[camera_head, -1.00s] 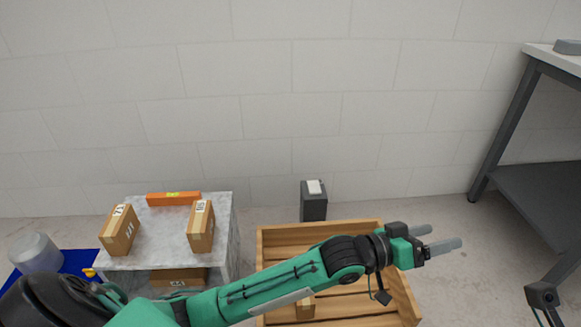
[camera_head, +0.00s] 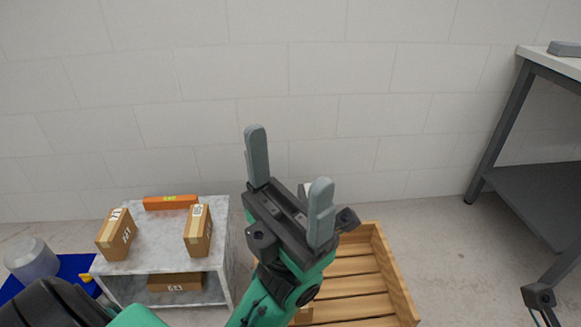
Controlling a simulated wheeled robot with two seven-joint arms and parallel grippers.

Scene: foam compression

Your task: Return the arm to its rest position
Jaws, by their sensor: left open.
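My left gripper (camera_head: 288,158) is in the middle of the view, fingers pointing up and spread apart, with nothing between them. Its green arm comes in from the bottom left and crosses in front of the wooden crate. The gripper is raised in front of the white wall, and it holds no box. My right gripper does not show; a small dark part at the bottom right edge seems to belong to my right arm.
The slatted wooden crate (camera_head: 396,278) is partly hidden behind my left arm. A marble-topped stand (camera_head: 165,222) at left bears two cardboard boxes (camera_head: 115,235) (camera_head: 198,231) and an orange box (camera_head: 170,202). A grey workbench (camera_head: 525,170) stands at right.

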